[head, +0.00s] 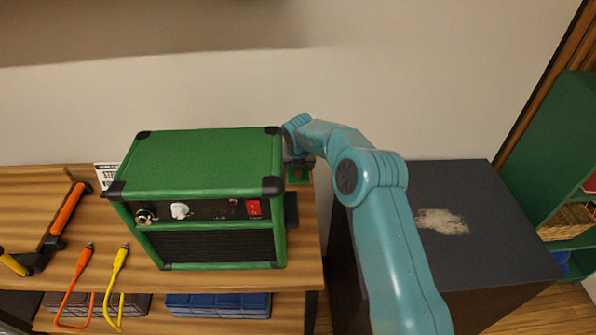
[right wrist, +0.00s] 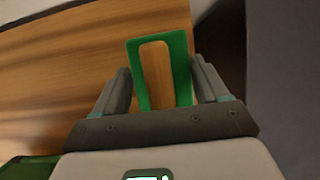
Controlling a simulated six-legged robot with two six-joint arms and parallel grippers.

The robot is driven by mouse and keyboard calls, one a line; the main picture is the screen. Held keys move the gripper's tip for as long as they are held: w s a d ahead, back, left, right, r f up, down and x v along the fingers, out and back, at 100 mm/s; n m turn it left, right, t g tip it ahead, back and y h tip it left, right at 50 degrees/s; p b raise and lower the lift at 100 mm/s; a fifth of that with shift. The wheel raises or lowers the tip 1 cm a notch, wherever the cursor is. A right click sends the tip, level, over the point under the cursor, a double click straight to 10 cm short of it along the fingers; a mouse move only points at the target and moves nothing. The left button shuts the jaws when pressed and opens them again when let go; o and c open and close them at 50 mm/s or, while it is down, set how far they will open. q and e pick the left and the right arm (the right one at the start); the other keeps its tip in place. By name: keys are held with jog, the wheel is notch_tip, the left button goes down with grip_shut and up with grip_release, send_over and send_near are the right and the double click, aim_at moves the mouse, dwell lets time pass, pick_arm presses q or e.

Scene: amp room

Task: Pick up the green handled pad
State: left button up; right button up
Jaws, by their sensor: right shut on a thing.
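The green handled pad shows in the right wrist view as a green frame (right wrist: 183,68) around an opening through which wood shows. My right gripper (right wrist: 166,82) has one finger on each side of it and is shut on it. In the head view my right arm reaches behind the right side of the green amplifier. A small green patch of the pad (head: 298,178) shows there under my right gripper (head: 300,165), by the table's right edge. The amplifier hides part of this area. My left gripper is not in view.
The green amplifier (head: 205,160) stands on the wooden table (head: 305,262), close beside my right gripper. A dark cabinet (head: 470,220) with a pale patch on top stands at right. The wall is close behind.

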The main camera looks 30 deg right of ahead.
notch_tip(320, 180, up, 17)
jog(key=p, duration=0.2)
jog(key=shift+o, duration=1.2)
jog(key=shift+c, duration=0.5)
